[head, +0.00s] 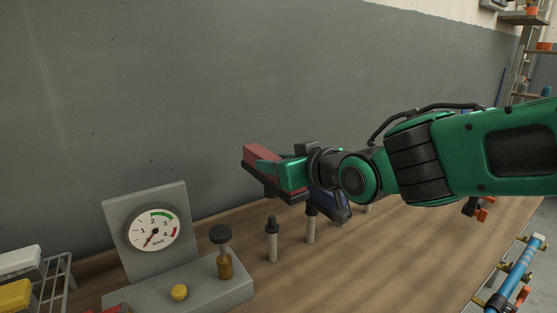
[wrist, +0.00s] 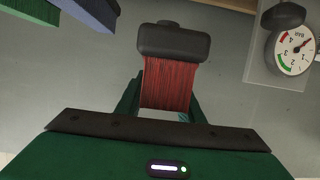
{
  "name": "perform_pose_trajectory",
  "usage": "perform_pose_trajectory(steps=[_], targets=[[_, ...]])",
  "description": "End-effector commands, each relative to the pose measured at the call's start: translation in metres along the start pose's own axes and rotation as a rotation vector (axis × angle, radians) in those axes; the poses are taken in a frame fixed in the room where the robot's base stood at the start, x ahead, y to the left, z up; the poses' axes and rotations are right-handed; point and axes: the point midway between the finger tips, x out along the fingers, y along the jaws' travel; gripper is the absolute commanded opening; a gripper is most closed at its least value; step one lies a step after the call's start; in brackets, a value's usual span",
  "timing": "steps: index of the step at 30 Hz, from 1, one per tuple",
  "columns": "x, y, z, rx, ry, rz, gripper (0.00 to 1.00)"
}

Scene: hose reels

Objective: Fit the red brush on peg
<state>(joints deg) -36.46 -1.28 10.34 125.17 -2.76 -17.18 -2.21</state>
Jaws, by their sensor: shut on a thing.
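The red brush (head: 262,153) is in my gripper (head: 290,173), above the bench and near the grey wall. In the wrist view, its red bristles (wrist: 172,85) lie between the green fingers of my gripper (wrist: 162,98), with its black block (wrist: 174,40) beyond them. The gripper is shut on it. A pale upright peg (head: 272,244) with a dark top stands on the bench, below and apart from the brush. Another peg (head: 310,228) stands to its right, close under the gripper. Part of the brush is hidden by the gripper in the head view.
A blue brush (head: 334,205) is partly hidden below my wrist. A green brush (wrist: 28,8) shows in the wrist view. A pressure gauge (head: 155,231) on a grey stand, with a dark-knobbed plunger (head: 223,252) and yellow button (head: 180,292), is left of the pegs.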

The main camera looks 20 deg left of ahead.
Motion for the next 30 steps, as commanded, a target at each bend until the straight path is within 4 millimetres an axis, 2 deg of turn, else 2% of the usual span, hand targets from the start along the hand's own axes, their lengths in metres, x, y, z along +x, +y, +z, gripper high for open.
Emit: perform_pose_trajectory(steps=[15,30], targets=[[0.012,0.001,0.038,0.001,0.000,0.001,0.04],[0.012,0.001,0.044,0.003,0.002,0.001,0.04]])
